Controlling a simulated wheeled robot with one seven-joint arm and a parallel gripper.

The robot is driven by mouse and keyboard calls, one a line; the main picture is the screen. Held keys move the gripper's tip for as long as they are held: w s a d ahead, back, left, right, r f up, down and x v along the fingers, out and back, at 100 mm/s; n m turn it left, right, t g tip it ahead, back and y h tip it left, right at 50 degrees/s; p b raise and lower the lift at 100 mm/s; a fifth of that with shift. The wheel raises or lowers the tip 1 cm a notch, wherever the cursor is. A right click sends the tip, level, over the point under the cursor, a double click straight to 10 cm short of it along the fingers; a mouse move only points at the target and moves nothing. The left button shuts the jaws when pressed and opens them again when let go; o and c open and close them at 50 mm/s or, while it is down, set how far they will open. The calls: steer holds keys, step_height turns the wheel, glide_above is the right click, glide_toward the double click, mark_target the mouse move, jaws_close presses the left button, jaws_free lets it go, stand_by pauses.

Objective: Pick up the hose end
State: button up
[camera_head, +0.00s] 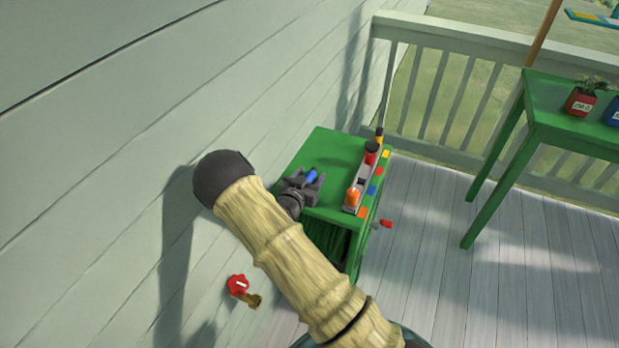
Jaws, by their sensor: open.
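My gripper (307,180) is small in the view, over the left part of the green cabinet top (326,146). Its fingers are apart. A small blue piece (310,175) shows at the fingers; it may be the hose end, but I cannot tell whether it lies between them or just beyond. No hose can be made out leading from it. A brass tap with a red handle (238,285) sticks out of the wall at lower left. My tan-sleeved arm crosses the middle and hides part of the cabinet.
A grey rack (363,184) with orange and red-and-black pieces stands along the cabinet's right edge. A red-handled piece (385,223) juts from its side. A green table (556,104) with pots stands right. The siding wall is close on the left; open deck lies between.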

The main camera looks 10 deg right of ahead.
mark_target(310, 174)
steer(key=c, duration=1.1)
steer(key=shift+r, duration=0.1)
step_height(310, 174, up, 10)
steer(key=shift+f+p, duration=0.1)
steer(key=shift+p, duration=0.3)
